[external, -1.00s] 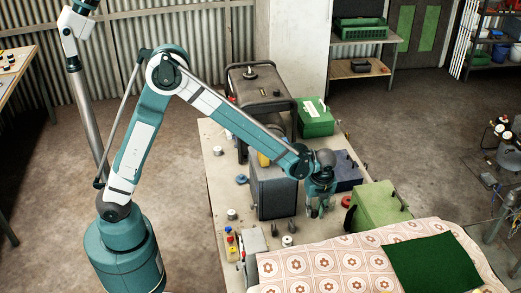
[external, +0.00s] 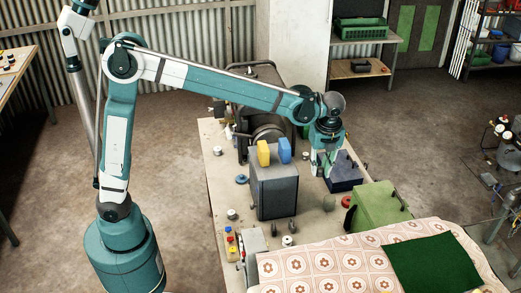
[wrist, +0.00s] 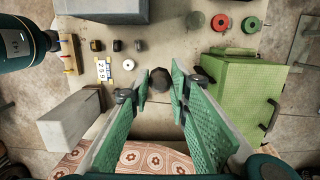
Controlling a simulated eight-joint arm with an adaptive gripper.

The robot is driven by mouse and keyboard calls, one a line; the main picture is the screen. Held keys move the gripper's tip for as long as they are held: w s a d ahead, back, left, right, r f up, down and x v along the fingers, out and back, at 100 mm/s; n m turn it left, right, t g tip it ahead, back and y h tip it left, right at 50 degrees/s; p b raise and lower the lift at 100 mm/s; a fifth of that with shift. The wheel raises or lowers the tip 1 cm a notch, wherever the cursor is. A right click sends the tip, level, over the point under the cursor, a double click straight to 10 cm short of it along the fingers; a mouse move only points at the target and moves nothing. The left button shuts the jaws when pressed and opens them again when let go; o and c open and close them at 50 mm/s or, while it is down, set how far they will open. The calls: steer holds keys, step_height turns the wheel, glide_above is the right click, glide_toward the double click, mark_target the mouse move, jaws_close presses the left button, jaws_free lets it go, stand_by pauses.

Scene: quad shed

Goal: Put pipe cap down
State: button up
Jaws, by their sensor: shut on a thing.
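My gripper (external: 322,172) is raised above the table behind the green box in the external view. In the wrist view its two green fingers (wrist: 160,84) are close together around a small dark faceted piece, which looks like the pipe cap (wrist: 159,79). The piece sits between the fingertips, well clear of the tabletop as far as the views show. In the external view the cap is too small or hidden to make out.
A grey box (external: 273,187) stands left of my gripper, with a blue box (external: 344,182) close beside it. A green box (external: 377,204), a red ring (external: 346,201) and a patterned cloth (external: 300,270) lie nearer the front. Bare tabletop shows between the boxes.

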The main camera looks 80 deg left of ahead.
mark_target(320, 168)
step_height(320, 168, up, 17)
steer(key=w+a+n+p, duration=0.3)
steer(key=a+n+p, duration=0.15)
steer(key=a, duration=2.95)
steer(key=s+a+n+p, duration=0.15)
steer(key=s+a, duration=0.25)
steer(key=a, duration=0.6)
steer(key=s+a+p, duration=0.2)
steer(key=s+a, duration=0.1)
steer(key=a, duration=0.8)
steer(key=s+a+n+p, duration=0.15)
steer(key=s+a, duration=0.25)
steer(key=a, duration=0.6)
steer(key=shift+g, duration=0.4)
steer(key=shift+a+f, duration=0.15)
steer(key=shift+f, duration=1.2)
steer(key=shift+a+f, duration=0.15)
steer(key=shift+f, duration=1.2)
steer(key=shift+f, duration=0.1)
steer(key=shift+f, duration=3.05)
